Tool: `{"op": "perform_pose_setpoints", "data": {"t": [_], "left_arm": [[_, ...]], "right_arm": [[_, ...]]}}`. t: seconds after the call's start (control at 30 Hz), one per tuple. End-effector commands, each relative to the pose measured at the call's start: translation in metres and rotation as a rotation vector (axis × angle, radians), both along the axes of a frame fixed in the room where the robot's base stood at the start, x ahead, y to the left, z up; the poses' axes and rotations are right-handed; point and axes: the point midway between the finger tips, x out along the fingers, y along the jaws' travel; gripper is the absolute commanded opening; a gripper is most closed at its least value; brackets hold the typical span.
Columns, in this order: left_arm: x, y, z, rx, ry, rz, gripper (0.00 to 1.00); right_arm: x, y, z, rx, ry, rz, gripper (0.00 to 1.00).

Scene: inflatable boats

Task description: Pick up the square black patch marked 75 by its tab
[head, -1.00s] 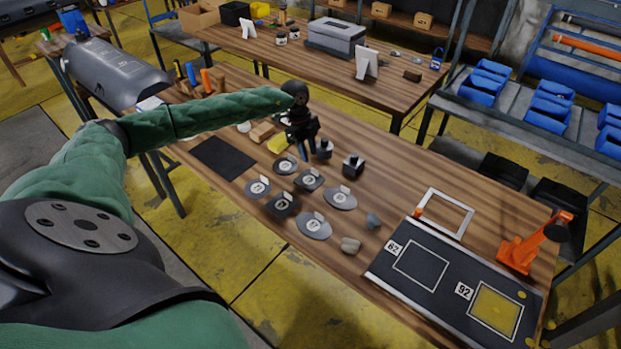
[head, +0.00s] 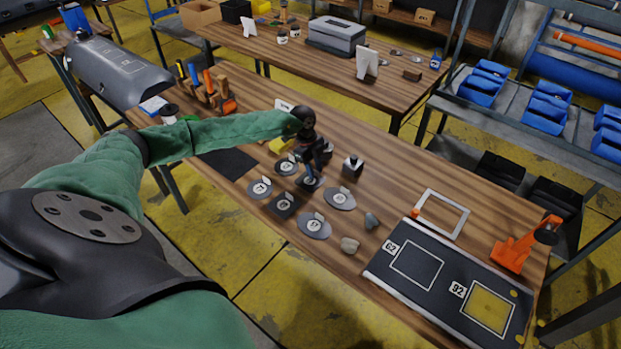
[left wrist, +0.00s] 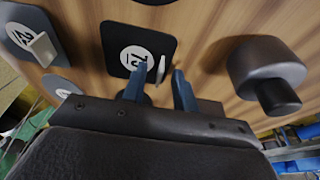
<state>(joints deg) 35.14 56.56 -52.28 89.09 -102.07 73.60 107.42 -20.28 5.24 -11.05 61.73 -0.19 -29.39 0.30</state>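Several grey and black patches with white number discs and upright tabs lie on the wooden table. A square black patch (head: 310,183) is under my left gripper (head: 312,170), which partly hides it. In the left wrist view this square patch (left wrist: 118,58) has rounded corners; its number is tilted and I cannot read it surely. Its pale tab (left wrist: 160,69) shows between the two blue fingers of my left gripper (left wrist: 159,88), which are apart. Another dark square patch (head: 284,205) lies nearer; its number is too small to read. My right gripper is not in view.
A black knobbed block (head: 352,166) stands close right of my left gripper; a dark knobbed cylinder (left wrist: 262,68) shows in the left wrist view. A dark board (head: 400,290) with marked squares, a white frame (head: 441,214) and an orange tool (head: 515,250) lie right.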

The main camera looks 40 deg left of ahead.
Motion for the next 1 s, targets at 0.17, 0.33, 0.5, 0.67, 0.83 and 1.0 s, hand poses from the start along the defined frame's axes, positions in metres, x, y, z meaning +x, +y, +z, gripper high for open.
{"op": "perform_pose_setpoints", "data": {"t": [0.17,0.33,0.5,0.67,0.83,1.0], "left_arm": [[0.000,0.000,-0.002,0.000,0.000,0.000,0.29],[0.000,0.000,-0.002,0.000,0.000,0.000,0.15],[0.000,0.000,-0.001,0.000,0.000,0.000,0.00],[0.000,0.000,-0.001,0.000,0.000,0.000,0.00],[0.000,0.000,0.000,0.000,0.000,0.000,0.00],[0.000,0.000,0.007,0.000,0.000,0.000,0.00]], "right_arm": [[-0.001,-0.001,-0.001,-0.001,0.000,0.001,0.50],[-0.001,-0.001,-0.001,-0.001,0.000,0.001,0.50],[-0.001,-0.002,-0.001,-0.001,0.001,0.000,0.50],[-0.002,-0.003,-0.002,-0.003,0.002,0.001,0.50],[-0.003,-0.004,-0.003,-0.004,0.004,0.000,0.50],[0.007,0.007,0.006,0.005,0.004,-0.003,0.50]]}}
